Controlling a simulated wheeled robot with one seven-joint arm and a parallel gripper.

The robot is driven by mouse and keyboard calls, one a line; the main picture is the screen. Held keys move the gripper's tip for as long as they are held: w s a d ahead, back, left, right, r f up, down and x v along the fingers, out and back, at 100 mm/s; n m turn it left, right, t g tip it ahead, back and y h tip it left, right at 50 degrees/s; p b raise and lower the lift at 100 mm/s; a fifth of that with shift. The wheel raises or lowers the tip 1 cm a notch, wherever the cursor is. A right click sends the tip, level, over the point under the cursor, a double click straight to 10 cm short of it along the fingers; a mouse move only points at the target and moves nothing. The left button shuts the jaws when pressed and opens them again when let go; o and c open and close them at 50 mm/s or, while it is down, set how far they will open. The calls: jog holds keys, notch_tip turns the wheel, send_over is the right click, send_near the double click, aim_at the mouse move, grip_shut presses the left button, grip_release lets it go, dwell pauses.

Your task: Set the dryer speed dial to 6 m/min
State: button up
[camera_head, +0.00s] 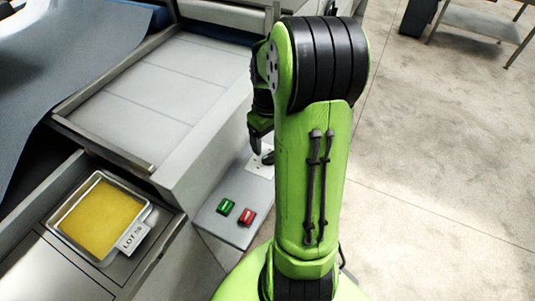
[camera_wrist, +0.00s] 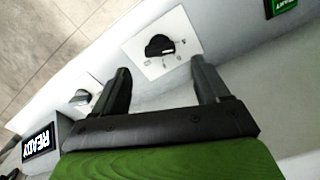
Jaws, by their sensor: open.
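A black dial knob (camera_wrist: 158,45) on a white plate (camera_wrist: 185,30) with small marks shows in the wrist view. My gripper (camera_wrist: 159,68) is open, with one finger on either side below the knob in the picture and a gap between them. Whether the fingertips reach around the knob is unclear. A second dial (camera_wrist: 80,97) on its own white plate lies to the left. The labels and numbers are too small to read, so I cannot tell which is the dryer speed dial. In the head view my gripper (camera_head: 259,142) is over the panel's white plate (camera_head: 260,168), partly hidden by my arm.
A green button (camera_head: 225,207) and a red button (camera_head: 246,216) sit on the panel near the dial. A screen (camera_wrist: 38,141) reading READY is at lower left in the wrist view. A tray (camera_head: 150,208) marked LOT holds yellow material. Open floor (camera_head: 440,130) lies to the right.

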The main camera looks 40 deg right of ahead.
aim_at(268, 155)
notch_tip(268, 155, down, 6)
jog(key=shift+b, duration=0.6)
jog(key=c, duration=1.1)
jog(key=shift+o, duration=0.2)
jog(key=shift+r, duration=0.1)
jog(key=shift+m, duration=0.4)
jog(key=m, duration=0.3)
jog(key=shift+m, duration=2.5)
